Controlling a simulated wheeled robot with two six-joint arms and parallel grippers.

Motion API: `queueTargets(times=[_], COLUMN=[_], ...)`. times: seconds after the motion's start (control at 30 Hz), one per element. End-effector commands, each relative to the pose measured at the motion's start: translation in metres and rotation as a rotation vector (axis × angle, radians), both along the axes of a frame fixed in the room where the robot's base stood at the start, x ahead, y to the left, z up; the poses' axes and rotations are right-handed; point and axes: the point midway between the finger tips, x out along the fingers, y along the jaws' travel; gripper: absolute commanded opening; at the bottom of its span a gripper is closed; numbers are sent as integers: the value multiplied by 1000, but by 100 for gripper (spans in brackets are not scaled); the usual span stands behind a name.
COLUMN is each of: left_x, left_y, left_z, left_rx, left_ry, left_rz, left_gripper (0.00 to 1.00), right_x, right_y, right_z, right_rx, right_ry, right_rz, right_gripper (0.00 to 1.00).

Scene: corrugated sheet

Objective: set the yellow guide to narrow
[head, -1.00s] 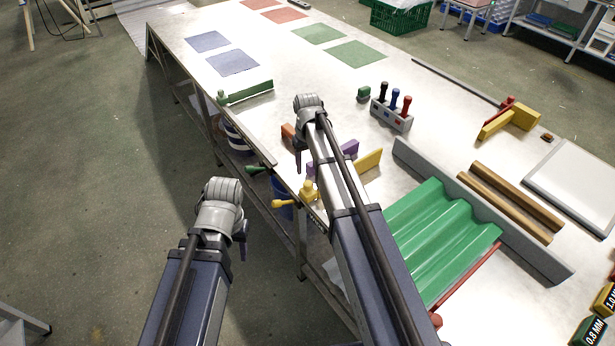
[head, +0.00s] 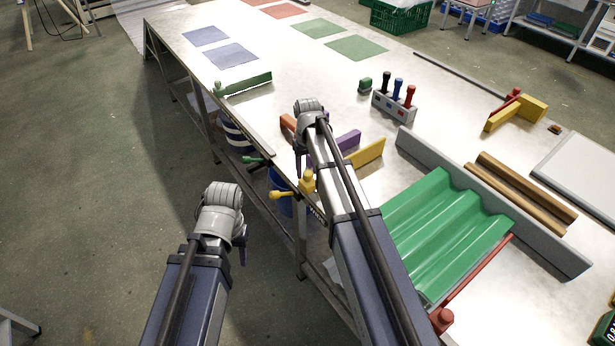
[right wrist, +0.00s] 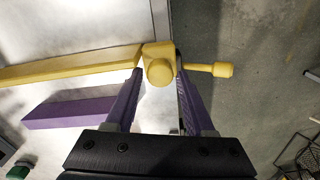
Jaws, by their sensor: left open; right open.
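The yellow guide is a yellow bar (head: 368,153) lying on the table near its front edge, partly hidden behind my right arm. At the edge it has a yellow block with a round knob (head: 307,181) and a handle (head: 281,195) sticking out past the edge. In the right wrist view the bar (right wrist: 70,71) runs left from the block with its round knob (right wrist: 159,72), and the handle (right wrist: 213,70) points right. My right gripper (right wrist: 158,66) is open, with one finger on each side of the knob; contact is unclear. My left gripper (head: 243,252) is open and empty, off the table.
A purple bar (head: 348,141) and an orange piece (head: 288,122) lie beside the yellow guide. A green corrugated sheet (head: 440,232) lies right of my right arm, along a grey rail (head: 490,205). A green bar (head: 247,84) stands further back on the edge.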

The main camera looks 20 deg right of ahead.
Motion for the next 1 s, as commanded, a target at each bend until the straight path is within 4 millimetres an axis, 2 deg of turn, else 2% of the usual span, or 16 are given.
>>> queueTargets(times=[0.03, 0.33, 0.8, 1.0], left_x=[0, 0, 0, 0], left_y=[0, 0, 0, 0], left_z=[-5, -4, -5, -5], left_rx=[0, 0, 0, 0], left_ry=[0, 0, 0, 0], left_rz=[0, 0, 0, 0], left_gripper=[50, 50, 50, 50], right_x=[0, 0, 0, 0], right_y=[0, 0, 0, 0], right_z=[-5, -4, -4, -5], right_rx=[0, 0, 0, 0], right_ry=[0, 0, 0, 0], right_rz=[0, 0, 0, 0], right_gripper=[54, 54, 1, 0])
